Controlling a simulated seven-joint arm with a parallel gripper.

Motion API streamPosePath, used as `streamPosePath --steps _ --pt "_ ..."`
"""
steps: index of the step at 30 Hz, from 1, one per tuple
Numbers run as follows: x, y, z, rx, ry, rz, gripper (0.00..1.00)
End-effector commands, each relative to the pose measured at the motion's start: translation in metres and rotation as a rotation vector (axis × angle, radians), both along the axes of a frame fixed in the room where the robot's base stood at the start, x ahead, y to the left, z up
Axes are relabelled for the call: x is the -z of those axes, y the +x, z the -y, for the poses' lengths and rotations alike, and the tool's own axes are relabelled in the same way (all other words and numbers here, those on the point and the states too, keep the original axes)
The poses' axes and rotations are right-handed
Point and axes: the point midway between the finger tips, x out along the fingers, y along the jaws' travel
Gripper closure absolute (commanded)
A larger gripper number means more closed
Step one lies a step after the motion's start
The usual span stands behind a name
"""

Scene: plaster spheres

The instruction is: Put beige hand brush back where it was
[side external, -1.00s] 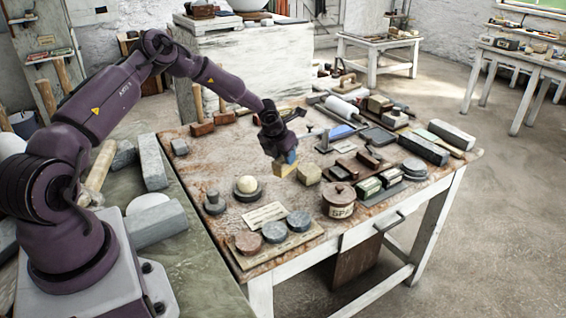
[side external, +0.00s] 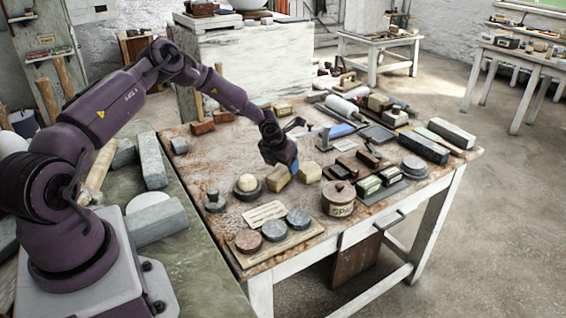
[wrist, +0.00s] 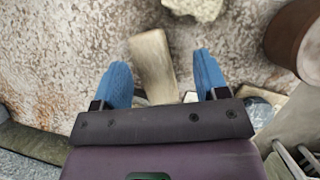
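The beige hand brush (side external: 278,178) looks like a pale block on the worn table, just left of a rough tan block (side external: 309,172). My gripper (side external: 288,167) is low over the table, right at the brush. In the wrist view, the brush (wrist: 153,65) lies between and ahead of my blue fingertips (wrist: 163,75). The fingers are spread wide, with a gap on both sides of the brush. Its lower end is hidden by the gripper body.
A grey dish with a white ball (side external: 247,184) stands to the left of the brush. A lidded pot (side external: 339,198) is in front right, and dark boxes (side external: 368,186) lie beyond it. A board with round discs (side external: 262,249) lies at the front. Bare table shows behind left.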

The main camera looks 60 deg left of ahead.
Motion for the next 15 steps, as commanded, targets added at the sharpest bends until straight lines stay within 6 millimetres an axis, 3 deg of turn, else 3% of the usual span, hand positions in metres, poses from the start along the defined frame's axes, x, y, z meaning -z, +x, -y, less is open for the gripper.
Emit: streamPosePath --steps 8,15 --pt "-0.016 -0.002 0.001 0.001 0.003 0.002 0.33" --pt "-0.061 -0.02 0.007 0.001 0.004 0.003 0.33"
